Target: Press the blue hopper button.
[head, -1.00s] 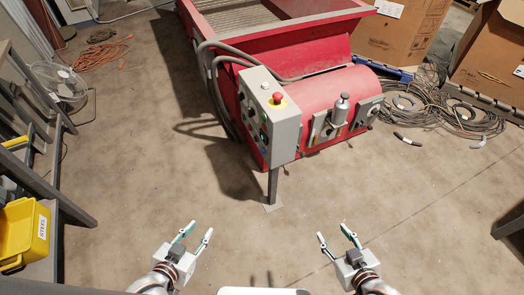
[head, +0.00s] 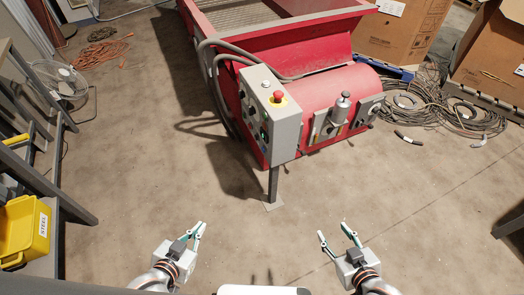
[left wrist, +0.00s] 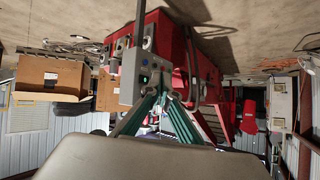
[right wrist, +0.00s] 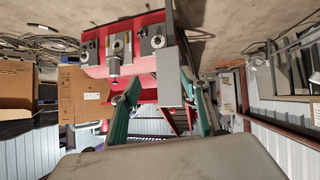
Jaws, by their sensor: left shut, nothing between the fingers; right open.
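The grey control box (head: 286,131) stands on a post at the near end of the red machine. My left gripper (head: 200,227) is shut and empty, apart from the box and nearer to me. My right gripper (head: 331,231) is open and empty, right of it; it also shows in the right wrist view (right wrist: 163,98).
The red machine (head: 325,91) has valves and fittings on its near end. Cable coils (head: 470,118) lie at right by cardboard boxes (head: 403,33). The floor between my grippers and the box is clear.

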